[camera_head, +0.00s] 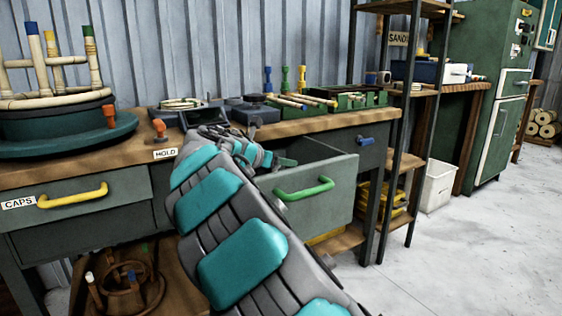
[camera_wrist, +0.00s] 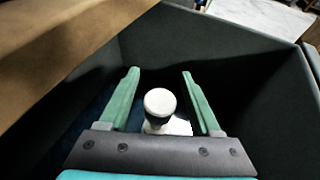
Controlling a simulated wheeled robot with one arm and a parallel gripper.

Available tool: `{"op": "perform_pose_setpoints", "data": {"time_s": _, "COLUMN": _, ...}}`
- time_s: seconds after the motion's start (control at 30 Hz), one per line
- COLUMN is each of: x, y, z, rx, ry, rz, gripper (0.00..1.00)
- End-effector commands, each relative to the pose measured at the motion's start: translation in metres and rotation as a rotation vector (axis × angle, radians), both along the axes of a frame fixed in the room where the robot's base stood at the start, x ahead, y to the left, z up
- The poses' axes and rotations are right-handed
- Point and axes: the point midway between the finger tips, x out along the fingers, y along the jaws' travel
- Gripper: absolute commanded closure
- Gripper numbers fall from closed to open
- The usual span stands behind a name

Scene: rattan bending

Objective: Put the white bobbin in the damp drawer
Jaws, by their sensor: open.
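The white bobbin (camera_wrist: 160,101) stands in the wrist view with a round white top, a dark middle and a white lower flange. It is inside or just above an open dark drawer (camera_wrist: 262,95). My gripper (camera_wrist: 160,74) is open, with one green finger on each side of the bobbin and a gap on both sides. Part of the bobbin's base is hidden by the gripper body. In the head view a green-handled drawer (camera_head: 330,196) is pulled out, and my gripper (camera_head: 284,160) is at its opening. No damp label is readable on it.
The wooden bench top (camera_head: 75,165) overhangs the drawer's back. A closed CAPS drawer (camera_head: 85,205) with a yellow handle is at left. A drawer with a blue handle (camera_head: 367,141) is at right. A metal shelf rack (camera_head: 405,130) stands beyond.

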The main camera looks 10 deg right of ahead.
Motion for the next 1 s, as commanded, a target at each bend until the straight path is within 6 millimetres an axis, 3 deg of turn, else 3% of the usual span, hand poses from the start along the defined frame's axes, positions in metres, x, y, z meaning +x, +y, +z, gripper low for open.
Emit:
{"op": "perform_pose_setpoints", "data": {"time_s": 0.27, "x": -0.002, "y": 0.003, "z": 0.004, "rx": -0.001, "ry": -0.001, "rz": 0.001, "gripper": 0.35}}
{"op": "perform_pose_setpoints", "data": {"time_s": 0.7, "x": -0.051, "y": 0.061, "z": 0.037, "rx": 0.000, "ry": -0.003, "rz": 0.002, "gripper": 0.35}}
{"op": "perform_pose_setpoints", "data": {"time_s": 1.0, "x": -0.070, "y": 0.083, "z": 0.047, "rx": 0.001, "ry": -0.001, "rz": 0.003, "gripper": 0.35}}
